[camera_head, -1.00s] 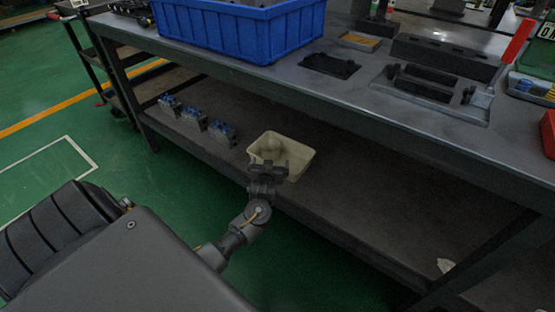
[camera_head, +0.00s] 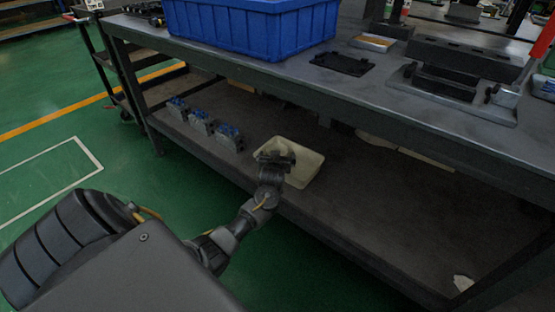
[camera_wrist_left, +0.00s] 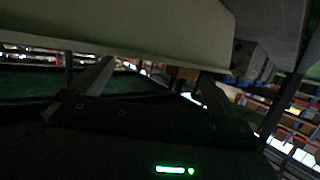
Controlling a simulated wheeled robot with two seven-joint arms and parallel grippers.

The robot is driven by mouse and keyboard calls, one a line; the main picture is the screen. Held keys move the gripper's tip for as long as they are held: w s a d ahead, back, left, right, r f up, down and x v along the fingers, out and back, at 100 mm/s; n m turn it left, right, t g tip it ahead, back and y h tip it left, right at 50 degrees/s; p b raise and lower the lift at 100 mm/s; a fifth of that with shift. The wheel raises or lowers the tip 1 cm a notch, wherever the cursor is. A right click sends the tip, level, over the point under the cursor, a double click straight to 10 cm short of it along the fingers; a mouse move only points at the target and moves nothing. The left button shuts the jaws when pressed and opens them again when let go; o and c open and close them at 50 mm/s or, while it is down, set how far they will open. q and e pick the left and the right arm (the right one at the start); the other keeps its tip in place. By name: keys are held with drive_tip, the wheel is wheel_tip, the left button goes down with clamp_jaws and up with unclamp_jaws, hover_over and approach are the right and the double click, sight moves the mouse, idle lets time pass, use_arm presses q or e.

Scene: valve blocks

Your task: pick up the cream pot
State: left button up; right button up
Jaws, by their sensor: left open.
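The cream pot (camera_head: 307,166) is an open, pale, rounded-rectangular container on the lower shelf of the bench. My left gripper (camera_head: 275,157) overlaps its near left side in the head view and hides part of it. In the left wrist view a broad cream wall of the pot (camera_wrist_left: 130,22) spans the top, very close. The two fingers of the left gripper (camera_wrist_left: 152,85) are spread apart below that wall, with nothing seen between them. I cannot tell whether they touch the pot. My right gripper is not in view.
The bench top (camera_head: 400,105) overhangs the shelf (camera_head: 375,220). Several blue-topped valve blocks (camera_head: 201,122) stand left of the pot. A blue crate (camera_head: 250,30) sits on the bench top. The shelf right of the pot is mostly clear.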

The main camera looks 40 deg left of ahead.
use_arm(q)
drive_tip(key=b+x, duration=0.2)
drive_tip(key=x, duration=0.2)
drive_tip(key=shift+s+f, duration=0.15)
drive_tip(key=shift+f, duration=0.05)
drive_tip(key=shift+w+a, duration=0.2)
drive_tip(key=shift+w, duration=0.05)
drive_tip(key=shift+r, duration=0.1)
drive_tip(key=c, duration=1)
